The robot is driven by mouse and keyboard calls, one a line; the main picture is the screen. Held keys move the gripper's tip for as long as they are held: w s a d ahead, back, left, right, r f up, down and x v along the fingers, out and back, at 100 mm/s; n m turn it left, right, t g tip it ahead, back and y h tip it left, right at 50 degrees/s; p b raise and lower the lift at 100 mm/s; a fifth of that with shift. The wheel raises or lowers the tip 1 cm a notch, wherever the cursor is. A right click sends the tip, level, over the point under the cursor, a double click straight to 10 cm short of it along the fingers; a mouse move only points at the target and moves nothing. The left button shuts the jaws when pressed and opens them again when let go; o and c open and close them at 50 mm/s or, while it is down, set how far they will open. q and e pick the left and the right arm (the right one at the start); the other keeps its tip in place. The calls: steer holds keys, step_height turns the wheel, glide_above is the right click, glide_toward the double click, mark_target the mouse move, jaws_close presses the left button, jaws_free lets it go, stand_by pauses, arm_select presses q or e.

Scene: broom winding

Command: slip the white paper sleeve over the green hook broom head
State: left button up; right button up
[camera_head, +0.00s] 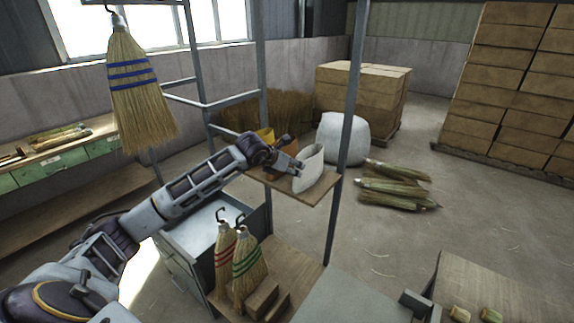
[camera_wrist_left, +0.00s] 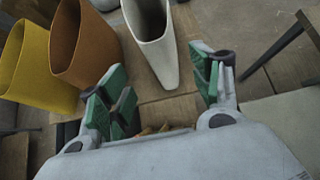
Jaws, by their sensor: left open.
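The white paper sleeve (camera_head: 309,170) stands open-topped on a small wooden shelf. It also shows in the left wrist view (camera_wrist_left: 158,62), its narrow lower end toward me. My left gripper (camera_head: 297,168) is open beside it; in the left wrist view my green-padded fingers (camera_wrist_left: 162,80) are spread, with the sleeve's lower end ahead between them, no grip on it. The green-banded broom head (camera_head: 248,268) stands upright with a dark hook on the lower wooden board, beside a red-banded broom head (camera_head: 224,258). My right gripper is not in view.
An orange sleeve (camera_wrist_left: 86,45) and a yellow sleeve (camera_wrist_left: 27,65) stand left of the white one. A blue-banded broom (camera_head: 138,85) hangs at upper left. Grey rack posts (camera_head: 347,120) stand close to the shelf. Wooden blocks (camera_head: 263,298) lie by the green-banded broom.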

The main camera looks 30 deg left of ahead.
mark_target(297, 169)
arm_select(q)
steer(key=shift+x, duration=2.4)
steer(key=shift+b+x, duration=0.95)
steer(key=shift+x, duration=0.15)
steer(key=shift+b+x, duration=0.8)
steer(key=shift+x, duration=0.5)
steer(key=c, duration=0.4)
step_height(297, 169, up, 3)
steer(key=shift+p, duration=0.35)
